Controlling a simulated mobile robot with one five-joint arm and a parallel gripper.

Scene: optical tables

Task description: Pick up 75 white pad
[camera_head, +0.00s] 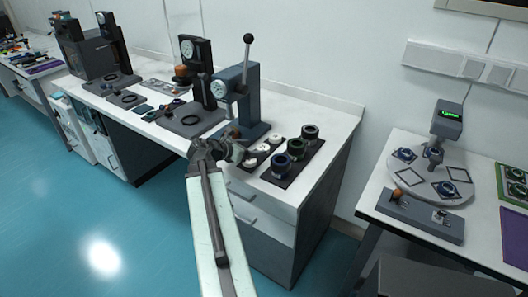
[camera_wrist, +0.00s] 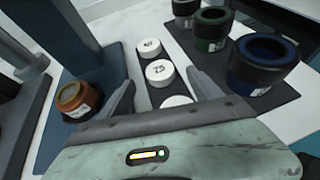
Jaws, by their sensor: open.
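Three round white pads stand in a row on a dark strip in the wrist view. The middle pad (camera_wrist: 160,72) has a two-digit label that may read 75, though I cannot read it surely. The far pad (camera_wrist: 149,46) has a blurred label. The near pad (camera_wrist: 177,101) is partly hidden by my gripper body. My gripper (camera_wrist: 161,92) is open and empty, with its fingers either side of the row, close to the near and middle pads. In the head view my gripper (camera_head: 236,152) is beside the pads (camera_head: 263,147) at the table's front.
Several dark ringed jars, one blue (camera_wrist: 264,62) and one green (camera_wrist: 212,30), stand on a dark mat right of the pads. An orange-brown container (camera_wrist: 77,99) is at left on a blue-grey press base (camera_wrist: 108,65). The lever press (camera_head: 238,95) rises behind my gripper.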

